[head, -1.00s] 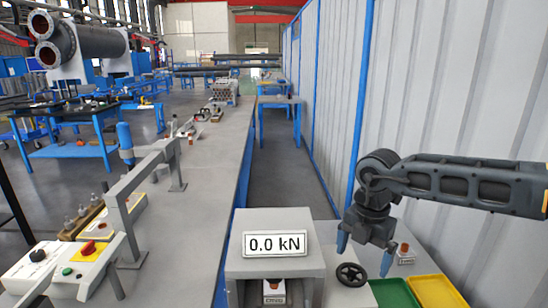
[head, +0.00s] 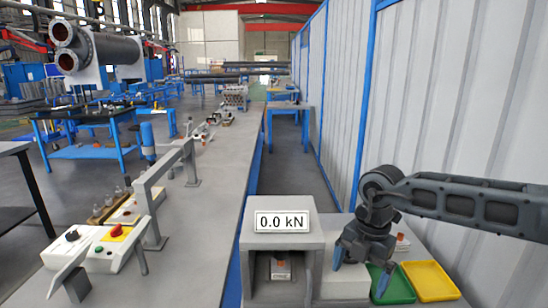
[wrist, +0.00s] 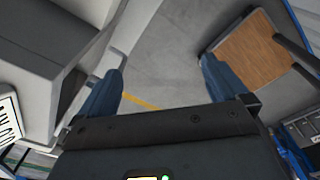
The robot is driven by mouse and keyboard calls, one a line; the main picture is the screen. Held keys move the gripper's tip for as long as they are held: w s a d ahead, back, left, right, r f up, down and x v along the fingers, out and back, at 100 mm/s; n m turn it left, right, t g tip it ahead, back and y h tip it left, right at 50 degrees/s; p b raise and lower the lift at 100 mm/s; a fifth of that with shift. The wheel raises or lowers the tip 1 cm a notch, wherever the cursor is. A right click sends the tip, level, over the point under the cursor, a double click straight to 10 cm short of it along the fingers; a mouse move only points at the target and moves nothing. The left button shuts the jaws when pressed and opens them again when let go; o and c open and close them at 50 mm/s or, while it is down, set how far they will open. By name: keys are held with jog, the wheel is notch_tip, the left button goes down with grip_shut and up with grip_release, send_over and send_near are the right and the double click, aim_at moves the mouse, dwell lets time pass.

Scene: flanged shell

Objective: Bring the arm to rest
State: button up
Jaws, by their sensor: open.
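My gripper (head: 360,272) hangs at the end of my dark grey arm on the right of the head view, its two blue fingers apart with nothing between them. It is just right of the grey housing with the "0.0 kN" display (head: 283,222), in front of the trays. In the wrist view, the open fingers (wrist: 163,70) show bare grey floor beyond them. The grey housing (wrist: 35,70) and part of its display (wrist: 8,122) fill the left of that view.
A green tray (head: 397,290) and a yellow tray (head: 432,281) lie right of my gripper. A small block (head: 280,270) sits inside the housing. A long grey bench (head: 205,195) runs away at left. A corrugated wall (head: 450,100) bounds the right. A wood-topped piece (wrist: 255,55) stands on the floor.

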jog(key=s+a+r+n+g+y, duration=0.15)
jog(key=s+a+y, duration=0.5)
jog(key=a, duration=0.75)
jog(key=s+a+r+n+g+y, duration=0.15)
jog(key=s+a+y, duration=0.25)
jog(key=s+a, duration=0.75)
jog(key=s+a+r+m+y, duration=0.1)
jog(key=s+a+r+y, duration=0.2)
jog(key=a+r+y, duration=0.3)
jog(key=s+a+r+y, duration=0.3)
jog(key=a+r+y, duration=0.2)
jog(key=r, duration=0.3)
jog(key=s+d+m+t+h, duration=0.3)
jog(key=d+m+t+h, duration=0.9)
jog(key=m+t, duration=1.3)
jog(key=s+d+f+m+g+h, duration=0.2)
jog(key=s+d+f+h, duration=0.3)
jog(key=s+d, duration=0.6)
jog(key=s+d+f+m+g+h, duration=0.2)
jog(key=s+d+f+g+h, duration=0.3)
jog(key=s+d+f, duration=0.4)
jog(key=s+d, duration=0.2)
jog(key=d, duration=0.5)
jog(key=shift+s+d, duration=0.2)
jog(key=shift+d, duration=0.15)
jog(key=shift+f+h, duration=0.1)
jog(key=shift+h, duration=0.15)
